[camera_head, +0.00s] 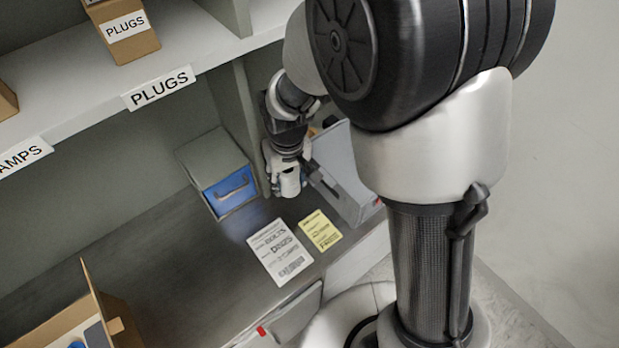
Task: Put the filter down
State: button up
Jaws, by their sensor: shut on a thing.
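My gripper (286,158) points down over the back right of the dark counter (165,235), between a blue-fronted box and a grey bin. It is shut on a small white piece (290,184), which seems to be the filter. The piece hangs upright below the jaws, and its outline blends with the white parts of the gripper. I cannot tell whether its lower end touches the counter. My arm hides part of the bin and the area behind the gripper.
The grey box with a blue front (229,192) stands just left of the gripper. The grey bin (340,165) stands close on the right. A white sheet (280,252) and a yellow note (320,231) lie in front. An open cardboard box (118,310) stands at lower left. The mid-left counter is clear.

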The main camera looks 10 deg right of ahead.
jog(key=b, duration=0.2)
send_over(290, 205)
jog(key=f, duration=0.5)
jog(key=shift+s+f, duration=0.25)
jog(key=shift+f, duration=0.05)
jog(key=shift+f+b, duration=0.65)
jog(key=shift+f, duration=1.55)
jog(key=shift+f, duration=0.1)
jog(key=shift+f, duration=0.15)
jog(key=o, duration=1.2)
jog(key=shift+o, duration=0.2)
jog(key=r+p, duration=0.1)
jog(key=r, duration=0.3)
jog(key=s+r+p, duration=0.1)
jog(key=r, duration=0.3)
jog(key=r+p, duration=0.1)
jog(key=r, duration=0.3)
jog(key=shift+s+d+r+p, duration=0.2)
jog(key=shift+d+r+p, duration=0.05)
jog(key=shift+d+p, duration=0.1)
